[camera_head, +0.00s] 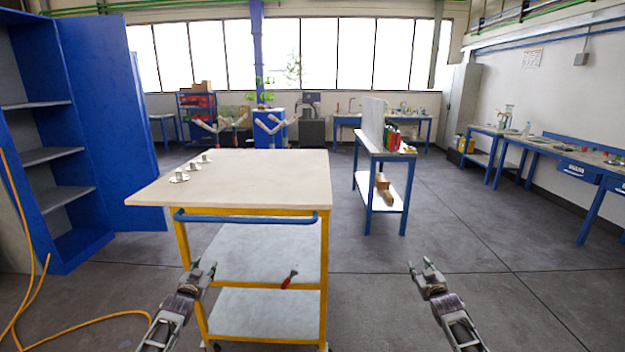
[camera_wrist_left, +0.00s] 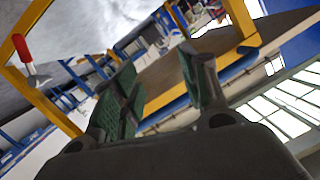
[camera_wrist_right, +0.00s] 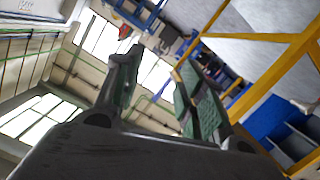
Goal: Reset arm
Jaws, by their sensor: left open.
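My left gripper (camera_head: 203,270) is open and empty in front of the yellow-framed cart, at its left side. Its spread fingers also show in the left wrist view (camera_wrist_left: 165,90). My right gripper (camera_head: 425,268) is open and empty over bare floor, to the right of the cart. Its parted fingers show in the right wrist view (camera_wrist_right: 160,90). Several small metal flanged vessels (camera_head: 180,177) stand upright on the left side of the cart's top (camera_head: 260,180), well away from both grippers.
A red-handled tool (camera_head: 290,277) lies on the cart's middle shelf. The cart's blue handle (camera_head: 245,217) faces me near the left gripper. A blue cabinet (camera_head: 90,130) stands open at left, an orange hose (camera_head: 85,320) on the floor. A blue table (camera_head: 385,160) stands behind; floor at right is clear.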

